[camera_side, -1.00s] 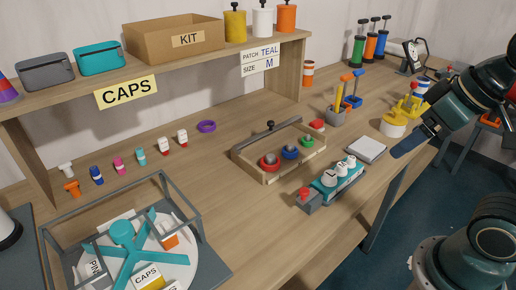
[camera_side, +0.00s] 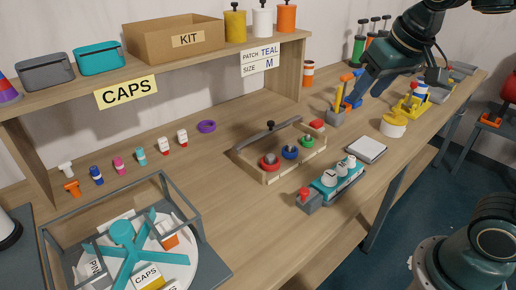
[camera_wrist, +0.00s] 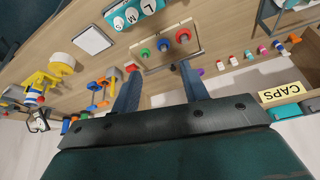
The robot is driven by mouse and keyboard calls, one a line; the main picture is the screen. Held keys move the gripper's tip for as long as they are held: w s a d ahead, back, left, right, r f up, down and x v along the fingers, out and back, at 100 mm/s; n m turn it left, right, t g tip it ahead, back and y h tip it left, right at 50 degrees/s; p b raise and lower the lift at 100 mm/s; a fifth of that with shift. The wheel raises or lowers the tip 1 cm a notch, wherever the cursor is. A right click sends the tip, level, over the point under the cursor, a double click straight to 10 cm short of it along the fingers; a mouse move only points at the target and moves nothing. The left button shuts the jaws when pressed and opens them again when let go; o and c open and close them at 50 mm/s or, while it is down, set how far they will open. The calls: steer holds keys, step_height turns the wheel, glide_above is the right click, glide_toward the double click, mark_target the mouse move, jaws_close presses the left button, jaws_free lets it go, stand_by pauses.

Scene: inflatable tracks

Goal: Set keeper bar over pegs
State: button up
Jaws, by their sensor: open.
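A wooden tray (camera_side: 267,179) sits mid-bench and holds pegs with a red ring (camera_side: 269,162), a blue ring (camera_side: 289,152) and a green ring (camera_side: 307,141). A thin grey keeper bar (camera_side: 250,138) with a dark knob lies along the tray's back edge. The rings also show in the wrist view, the red one (camera_wrist: 183,35) nearest the bar's end. My gripper (camera_side: 368,94) is high at the right of the tray, apart from it, with fingers pointing down. In the wrist view my gripper (camera_wrist: 160,72) is open and empty, its fingers spread below the tray.
A white pad (camera_side: 367,149), a yellow-white round part (camera_side: 393,124) and a tool caddy (camera_side: 338,115) are to the right. The shelf (camera_side: 205,62) overhangs the back left.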

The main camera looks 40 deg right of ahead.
steer(key=w+f+m+h, duration=0.1)
steer(key=w+m, duration=0.2)
steer(key=w, duration=1.2)
steer(key=m+g+h, duration=0.1)
steer(key=m+g, duration=0.1)
steer(key=m, duration=0.1)
glide_above(271, 122)
steer(key=s+a, duration=0.4)
step_height(271, 122, down, 9)
steer(key=shift+a+r, duration=0.15)
steer(key=shift+r, duration=0.05)
steer(key=shift+f, duration=0.1)
steer(key=x, duration=1.3)
steer(key=shift+w+d+f, duration=0.15)
steer(key=shift+d, duration=0.15)
jaws_close()
